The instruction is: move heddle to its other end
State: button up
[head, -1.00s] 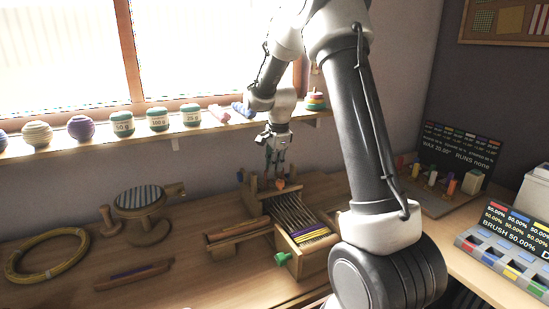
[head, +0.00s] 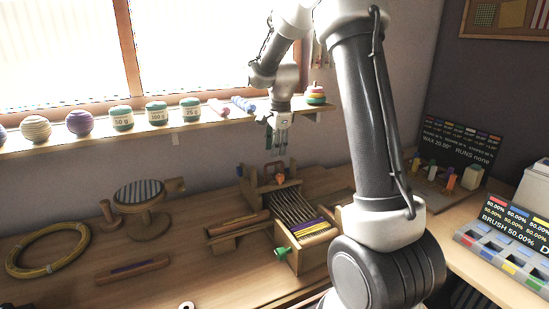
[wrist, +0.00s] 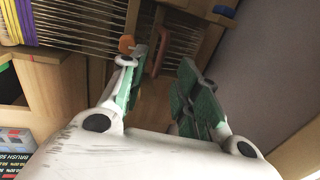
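A small wooden loom stands on the bench, its frame (head: 314,262) holding pale warp threads with purple and yellow woven cloth at the near end. An orange knob (head: 280,178) sits at the loom's far end; it also shows in the wrist view (wrist: 126,44). I take it to be on the heddle, whose bar I cannot make out clearly. My gripper (head: 277,153) hangs above that far end, pointing down and clear of the knob. In the wrist view its green-padded fingers (wrist: 153,82) are apart with nothing held between them.
A green knob (head: 282,252) sticks out at the loom's near left. A wooden shuttle tray (head: 238,226) stands left of the loom.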

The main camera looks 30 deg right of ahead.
notch_tip(320, 180, up, 6)
jog(key=s, duration=0.1)
jog(key=shift+s+r, duration=0.15)
dwell(0.4)
jog(key=s+a+r+n+t, duration=0.1)
jog(key=s+n, duration=0.8)
jog(key=s, duration=0.7)
jog(key=s+a+r+n+t, duration=0.1)
jog(key=s+r+n, duration=0.1)
jog(key=s+n, duration=0.7)
jog(key=s, duration=0.7)
jog(key=shift+s+r, duration=0.2)
jog(key=shift+s, duration=0.15)
